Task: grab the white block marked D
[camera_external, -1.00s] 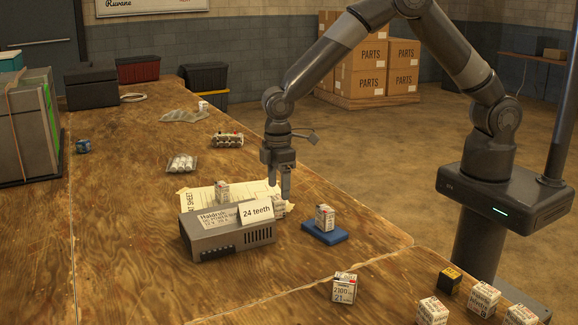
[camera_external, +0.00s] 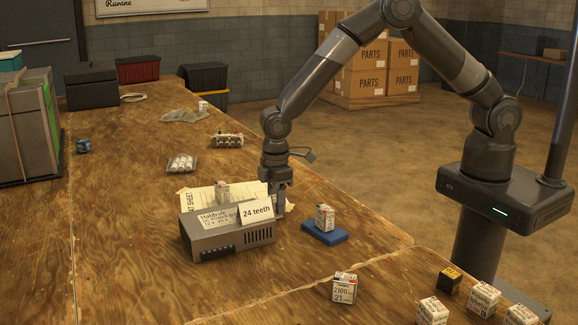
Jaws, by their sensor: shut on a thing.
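My gripper (camera_external: 279,212) points down behind the right end of the grey charger box, at the table. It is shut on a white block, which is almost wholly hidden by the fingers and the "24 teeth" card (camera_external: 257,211). The letter on that block cannot be read. Other white printed blocks show: one on the grey charger box (camera_external: 228,238) or just behind it, this block (camera_external: 222,192) being upright; another block (camera_external: 325,217) on a blue pad (camera_external: 325,234); and one block (camera_external: 344,288) near the front. No D is legible on them.
More white blocks (camera_external: 484,298) and a black-and-yellow block (camera_external: 450,280) stand at the front right. A paper sheet (camera_external: 197,197) lies behind the charger box. A battery pack (camera_external: 182,163) and a connector strip (camera_external: 227,140) lie farther back. The left table is largely clear.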

